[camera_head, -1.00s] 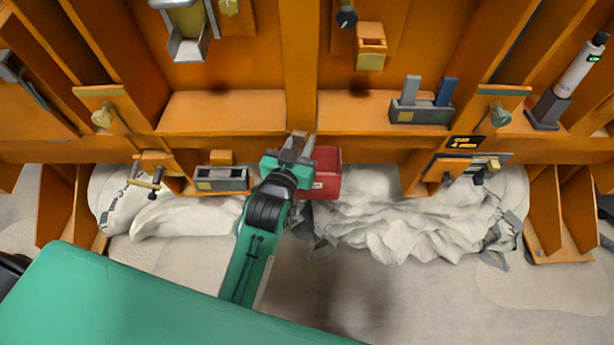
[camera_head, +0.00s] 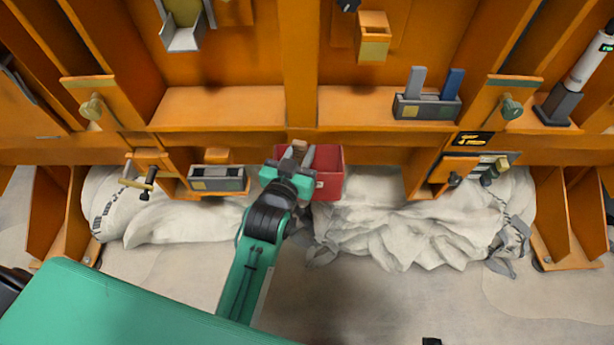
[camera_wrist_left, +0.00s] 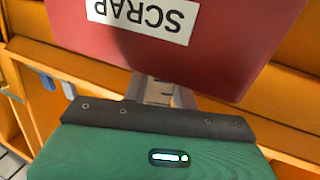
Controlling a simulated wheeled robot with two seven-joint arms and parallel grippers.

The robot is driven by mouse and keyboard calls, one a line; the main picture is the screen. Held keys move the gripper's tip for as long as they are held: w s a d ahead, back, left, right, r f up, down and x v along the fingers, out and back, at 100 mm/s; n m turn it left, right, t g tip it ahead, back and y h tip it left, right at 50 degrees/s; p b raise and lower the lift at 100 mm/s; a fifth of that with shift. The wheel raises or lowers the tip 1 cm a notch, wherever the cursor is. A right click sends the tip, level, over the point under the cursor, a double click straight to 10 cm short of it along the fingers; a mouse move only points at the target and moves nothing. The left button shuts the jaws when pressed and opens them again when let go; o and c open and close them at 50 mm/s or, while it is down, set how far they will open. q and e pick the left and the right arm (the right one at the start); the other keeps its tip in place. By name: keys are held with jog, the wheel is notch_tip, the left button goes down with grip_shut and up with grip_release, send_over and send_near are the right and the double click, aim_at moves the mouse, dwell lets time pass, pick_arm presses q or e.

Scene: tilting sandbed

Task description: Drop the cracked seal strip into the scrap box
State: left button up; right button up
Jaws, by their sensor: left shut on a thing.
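The scrap box (camera_head: 332,186) is an open red box below the orange frame's middle post. In the left wrist view, the red wall of the scrap box (camera_wrist_left: 225,55) fills the upper part, with a white SCRAP label upside down. My left gripper (camera_head: 297,157) is at the left side of the box's opening, its fingers pointing away from me. In the left wrist view, the left gripper (camera_wrist_left: 165,92) is shut close to the box wall. The cracked seal strip is in its jaws, mostly hidden and hard to make out. My right gripper is out of view.
An orange frame (camera_head: 225,108) spans the back. A grey holder (camera_head: 426,107) with a grey and a blue upright piece stands on its right ledge. A grey tray (camera_head: 217,180) is left of my gripper. Crumpled white sacks (camera_head: 420,225) lie on the floor below.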

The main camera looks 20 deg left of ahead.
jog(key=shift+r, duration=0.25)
pick_arm(q)
jog(key=o, duration=1)
jog(key=shift+o, duration=0.2)
jog(key=shift+s, duration=0.1)
jog(key=s, duration=1.3)
jog(key=shift+s+a, duration=0.3)
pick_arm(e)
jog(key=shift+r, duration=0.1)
pick_arm(q)
jog(key=shift+f, duration=0.15)
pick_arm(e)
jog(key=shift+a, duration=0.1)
